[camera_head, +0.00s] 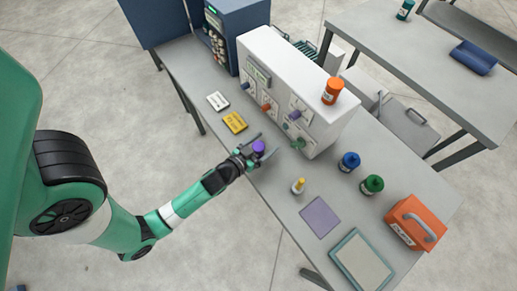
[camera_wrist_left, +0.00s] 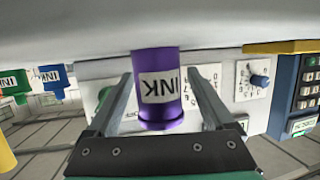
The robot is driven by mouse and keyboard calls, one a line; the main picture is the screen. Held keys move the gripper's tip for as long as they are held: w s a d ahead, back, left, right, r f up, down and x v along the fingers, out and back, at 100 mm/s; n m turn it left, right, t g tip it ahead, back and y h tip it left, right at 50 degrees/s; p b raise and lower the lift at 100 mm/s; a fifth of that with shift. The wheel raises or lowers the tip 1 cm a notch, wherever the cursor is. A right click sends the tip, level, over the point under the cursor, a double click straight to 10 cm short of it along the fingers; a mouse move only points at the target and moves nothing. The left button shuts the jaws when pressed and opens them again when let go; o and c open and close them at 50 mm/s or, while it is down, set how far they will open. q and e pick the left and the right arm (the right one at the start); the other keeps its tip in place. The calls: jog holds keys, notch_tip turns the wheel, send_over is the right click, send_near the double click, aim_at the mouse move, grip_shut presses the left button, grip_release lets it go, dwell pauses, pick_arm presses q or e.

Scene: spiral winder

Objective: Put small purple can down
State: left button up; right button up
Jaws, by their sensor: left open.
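The small purple can (camera_head: 258,147) is near the table's left edge, in front of the white machine. In the left wrist view, which looks upside down, the purple can (camera_wrist_left: 158,88) has a white INK label and its base meets the grey tabletop. My left gripper (camera_head: 266,145) is open, with one finger on each side of the can. In the wrist view a gap shows between the can and each finger. My right gripper is not in view.
A white machine (camera_head: 285,80) with knobs stands behind the can, with an orange can (camera_head: 332,91) on top. A yellow bottle (camera_head: 298,186), purple mat (camera_head: 320,217), blue can (camera_head: 349,161), green can (camera_head: 372,184) and orange box (camera_head: 412,222) lie to the right. A yellow card (camera_head: 235,122) is left.

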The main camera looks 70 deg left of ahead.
pick_arm(q)
grip_shut()
jog(key=shift+r, duration=0.1)
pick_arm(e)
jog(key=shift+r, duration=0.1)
